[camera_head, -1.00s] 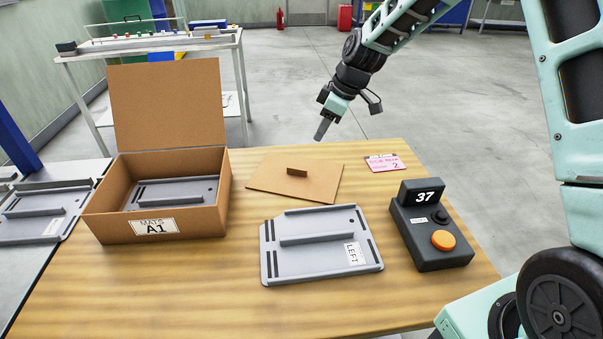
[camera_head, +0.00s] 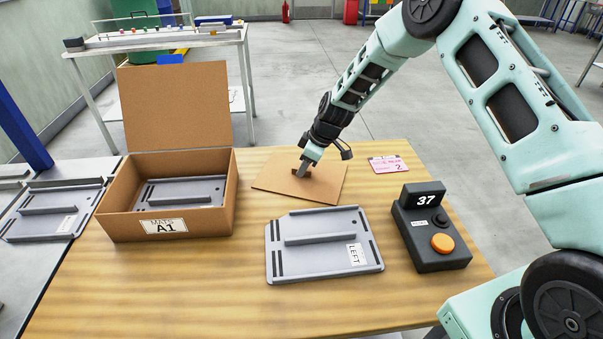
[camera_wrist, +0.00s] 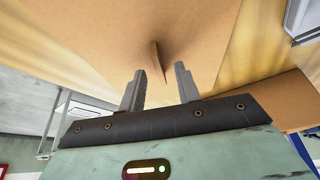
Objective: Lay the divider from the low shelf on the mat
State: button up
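The divider, a flat brown board (camera_head: 272,181) with a small upright grip tab, lies on the wooden table behind a grey mat marked LEFT (camera_head: 310,260). The mat has a raised bar across it. My gripper (camera_head: 304,168) is down at the divider's tab. In the wrist view my gripper (camera_wrist: 160,74) is open, its two fingers apart, with the tab (camera_wrist: 160,62) between or just beyond their tips; contact cannot be told. Another grey mat (camera_head: 180,190) lies in an open brown box labelled MATS A1 (camera_head: 205,226).
A black control box (camera_head: 428,245) showing 37 stands at right, with a pink card (camera_head: 388,164) behind it. A further grey mat (camera_head: 50,212) lies on the grey surface at left. The wooden table's front is clear.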

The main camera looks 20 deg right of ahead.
jog(key=shift+w+a+f, duration=0.1)
jog(key=shift+w+f, duration=0.05)
jog(key=shift+f, duration=0.35)
grip_shut()
jog(key=shift+r, duration=0.1)
